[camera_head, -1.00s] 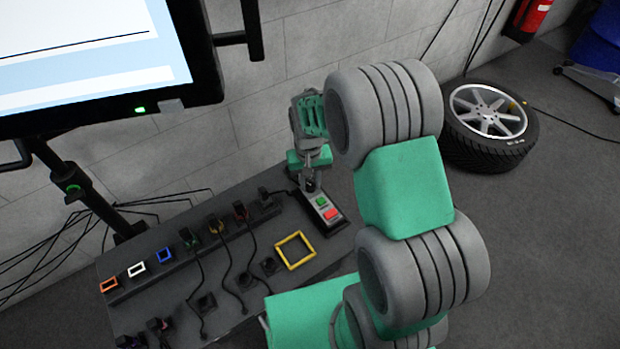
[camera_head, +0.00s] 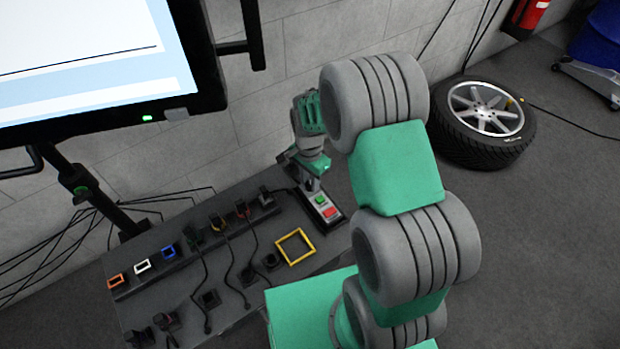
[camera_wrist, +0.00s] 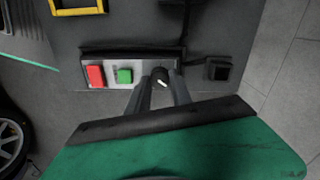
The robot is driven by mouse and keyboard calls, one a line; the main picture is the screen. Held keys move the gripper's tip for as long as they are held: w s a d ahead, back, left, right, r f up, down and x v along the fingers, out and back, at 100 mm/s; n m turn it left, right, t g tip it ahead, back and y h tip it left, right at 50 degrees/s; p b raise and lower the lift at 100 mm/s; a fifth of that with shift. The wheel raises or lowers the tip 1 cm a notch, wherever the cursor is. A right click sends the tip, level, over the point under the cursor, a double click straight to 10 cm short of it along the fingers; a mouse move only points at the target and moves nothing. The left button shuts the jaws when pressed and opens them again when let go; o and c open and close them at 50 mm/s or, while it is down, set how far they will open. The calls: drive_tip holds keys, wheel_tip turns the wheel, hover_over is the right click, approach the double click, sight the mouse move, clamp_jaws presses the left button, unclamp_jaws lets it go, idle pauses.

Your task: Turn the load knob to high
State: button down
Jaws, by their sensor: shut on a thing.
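The load knob (camera_wrist: 160,80) is a small black knob with a white pointer line, at the end of the control box (camera_wrist: 108,82) beside the green and red buttons. In the wrist view my gripper (camera_wrist: 161,88) has its two fingers on either side of the knob, shut on it. The white line lies slanted. In the head view my gripper (camera_head: 311,186) reaches down to the far end of the control box (camera_head: 326,216) and hides the knob. No scale marks around the knob can be made out.
The box has a green button (camera_head: 320,199) and a red button (camera_head: 329,211). A yellow square frame (camera_head: 295,247), cables and several plugs lie on the dark table. A large monitor (camera_head: 90,60) stands at the upper left. A tyre (camera_head: 483,122) lies on the floor at right.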

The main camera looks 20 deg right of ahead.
drive_tip(key=m+p, duration=0.1)
drive_tip(key=m, duration=0.5)
idle(0.5)
drive_tip(key=c, duration=1.1)
unclamp_jaws()
drive_tip(key=shift+c, duration=0.2)
wheel_tip(320, 180, up, 8)
drive_tip(key=shift+f+p, duration=0.1)
drive_tip(key=shift+p, duration=0.55)
